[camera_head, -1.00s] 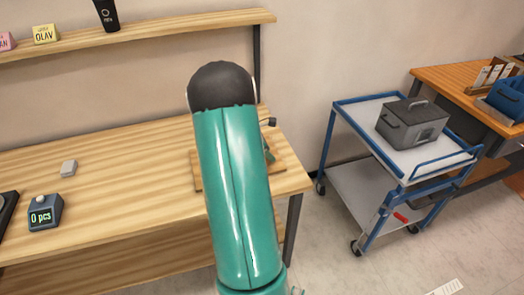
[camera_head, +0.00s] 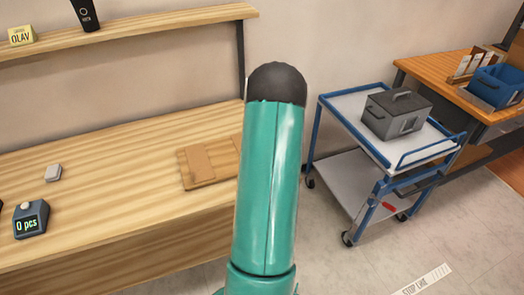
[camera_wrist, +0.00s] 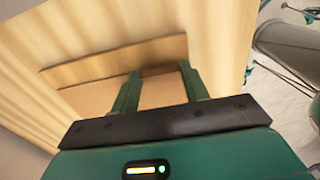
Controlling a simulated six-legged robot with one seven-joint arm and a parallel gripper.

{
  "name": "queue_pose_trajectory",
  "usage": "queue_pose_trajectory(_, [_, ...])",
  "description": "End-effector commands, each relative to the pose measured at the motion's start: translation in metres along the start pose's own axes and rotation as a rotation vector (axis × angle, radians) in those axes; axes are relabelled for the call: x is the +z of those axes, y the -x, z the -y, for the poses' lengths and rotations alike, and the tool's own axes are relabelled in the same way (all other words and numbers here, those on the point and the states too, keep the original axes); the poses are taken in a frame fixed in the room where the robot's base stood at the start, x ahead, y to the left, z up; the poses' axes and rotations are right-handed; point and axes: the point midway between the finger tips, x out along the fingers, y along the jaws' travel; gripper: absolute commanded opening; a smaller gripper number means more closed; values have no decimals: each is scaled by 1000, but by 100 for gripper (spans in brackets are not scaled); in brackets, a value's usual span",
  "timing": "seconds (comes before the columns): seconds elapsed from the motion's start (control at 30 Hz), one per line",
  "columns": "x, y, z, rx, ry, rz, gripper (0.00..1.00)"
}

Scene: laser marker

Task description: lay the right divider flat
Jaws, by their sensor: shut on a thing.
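A wooden board (camera_head: 190,180) lies on the workbench near its right end, with a paler flat panel (camera_head: 200,162) on its left part. My arm covers the board's right side in the head view, and my gripper is hidden there. In the wrist view, my gripper (camera_wrist: 157,85) has its two green fingers spread apart with a tan panel (camera_wrist: 163,94) between them. It is shut on this panel, which looks like the right divider. The panel's tilt and whether it touches the board cannot be told. A brown wooden strip (camera_wrist: 100,65) runs beyond the fingers.
A shelf (camera_head: 130,27) runs above. A blue cart (camera_head: 350,105) with a grey box (camera_head: 396,113) stands to the right.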

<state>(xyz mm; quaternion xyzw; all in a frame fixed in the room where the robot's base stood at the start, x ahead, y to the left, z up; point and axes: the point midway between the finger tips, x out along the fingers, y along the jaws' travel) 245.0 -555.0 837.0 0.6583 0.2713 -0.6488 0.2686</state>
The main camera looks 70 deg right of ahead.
Motion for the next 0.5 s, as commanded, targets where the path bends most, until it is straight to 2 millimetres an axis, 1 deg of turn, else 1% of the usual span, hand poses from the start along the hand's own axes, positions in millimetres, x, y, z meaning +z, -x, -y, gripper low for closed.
queue_pose_trajectory(0.3, [0,0,0,0,0,-2,4])
queue_pose_trajectory(0.33, [0,0,0,0,0,-2,47])
queue_pose_trajectory(0.43, [0,0,0,-1,0,-1,66])
queue_pose_trajectory(0.5, [0,0,0,-1,0,-1,67])
